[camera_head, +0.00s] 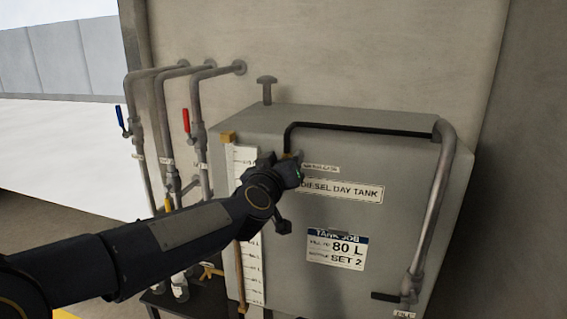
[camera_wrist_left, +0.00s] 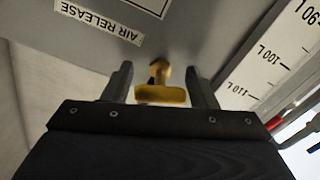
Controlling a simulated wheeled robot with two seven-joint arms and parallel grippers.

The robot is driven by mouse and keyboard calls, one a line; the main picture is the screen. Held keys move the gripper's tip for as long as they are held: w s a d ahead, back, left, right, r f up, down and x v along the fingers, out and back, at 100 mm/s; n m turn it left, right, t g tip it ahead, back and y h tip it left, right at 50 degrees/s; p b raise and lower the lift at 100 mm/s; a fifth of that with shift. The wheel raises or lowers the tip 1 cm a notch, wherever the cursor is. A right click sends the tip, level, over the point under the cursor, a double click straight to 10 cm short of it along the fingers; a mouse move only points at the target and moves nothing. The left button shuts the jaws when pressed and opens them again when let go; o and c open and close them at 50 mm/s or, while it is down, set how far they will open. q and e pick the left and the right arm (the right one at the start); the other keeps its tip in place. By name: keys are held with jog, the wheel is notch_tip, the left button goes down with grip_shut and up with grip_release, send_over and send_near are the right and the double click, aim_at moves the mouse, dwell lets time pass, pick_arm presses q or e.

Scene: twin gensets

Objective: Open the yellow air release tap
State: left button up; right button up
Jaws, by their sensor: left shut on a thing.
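The yellow air release tap (camera_wrist_left: 161,95) shows in the left wrist view, on the grey face of the diesel day tank (camera_head: 400,190). Its handle lies crosswise between the two fingers of my left gripper (camera_head: 291,168), which is shut on it. In the head view the gripper mostly hides the tap, below the tank's top front edge. An AIR RELEASE label (camera_wrist_left: 98,22) sits beside the tap. My right gripper is not in view.
A white litre scale (camera_head: 250,260) runs down the tank left of the tap. A grey pipe (camera_head: 435,205) descends at the right. Pipes with a blue lever (camera_head: 121,118) and a red lever (camera_head: 186,120) stand left. A tank job sign (camera_head: 336,249) is below.

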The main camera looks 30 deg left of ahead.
pick_arm(q)
jog(key=n+b, duration=0.1)
jog(key=n, duration=0.5)
jog(key=shift+f+n, duration=0.1)
jog(key=shift+n, duration=0.2)
jog(key=n+b, duration=0.2)
jog(key=n, duration=0.4)
jog(key=shift+n, duration=0.4)
jog(key=o, duration=1)
jog(key=shift+c, duration=0.2)
jog(key=v, duration=0.7)
jog(key=shift+s+p, duration=0.3)
jog(key=shift+s, duration=0.1)
